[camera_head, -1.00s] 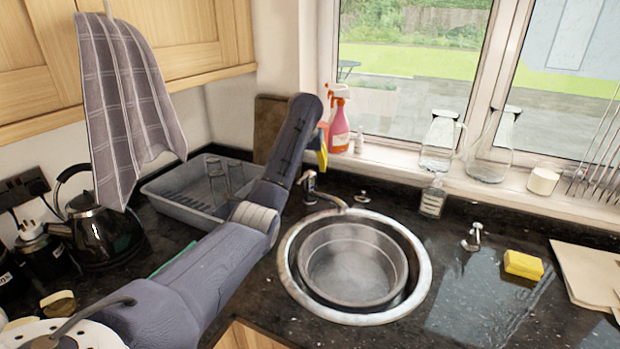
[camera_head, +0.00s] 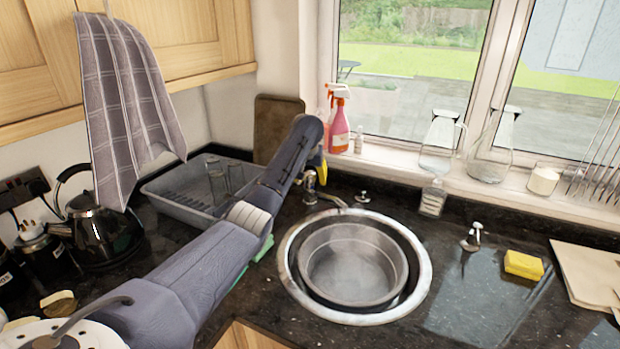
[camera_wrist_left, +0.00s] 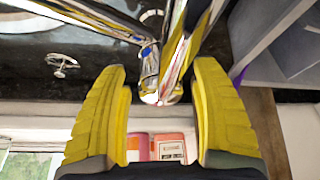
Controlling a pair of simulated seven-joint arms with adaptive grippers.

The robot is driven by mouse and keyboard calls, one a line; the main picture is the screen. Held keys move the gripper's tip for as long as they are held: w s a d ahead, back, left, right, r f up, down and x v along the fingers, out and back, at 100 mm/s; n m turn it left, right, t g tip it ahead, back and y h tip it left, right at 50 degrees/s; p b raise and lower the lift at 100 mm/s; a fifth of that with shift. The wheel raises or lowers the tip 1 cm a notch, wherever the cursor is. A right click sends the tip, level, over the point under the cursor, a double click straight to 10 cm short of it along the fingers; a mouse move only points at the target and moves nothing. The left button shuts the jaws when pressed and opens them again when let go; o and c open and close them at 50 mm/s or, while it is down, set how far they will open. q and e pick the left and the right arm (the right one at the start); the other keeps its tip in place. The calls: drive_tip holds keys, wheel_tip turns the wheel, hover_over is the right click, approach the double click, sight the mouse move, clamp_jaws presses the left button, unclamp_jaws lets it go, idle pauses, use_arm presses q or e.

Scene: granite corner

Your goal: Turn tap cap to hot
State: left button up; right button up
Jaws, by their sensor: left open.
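The chrome tap (camera_head: 310,188) stands at the back left rim of the sink, with its spout over the bowl. In the left wrist view the chrome tap cap (camera_wrist_left: 152,92), with a small blue mark beside it, shows between the yellow fingers. My left gripper (camera_wrist_left: 161,68) is open, with one finger on each side of the tap top. Whether either finger touches it, I cannot tell. In the head view my left gripper (camera_head: 318,168) is mostly hidden behind my arm, just above the tap. My right gripper is not in view.
A round steel basin (camera_head: 352,264) sits in the sink. A grey dish rack (camera_head: 180,190) with glasses is left of the tap. Spray bottles (camera_head: 338,122) stand on the sill behind it. A yellow sponge (camera_head: 523,265) lies to the right on clear worktop.

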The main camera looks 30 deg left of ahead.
use_arm(q)
clamp_jaws()
idle(0.4)
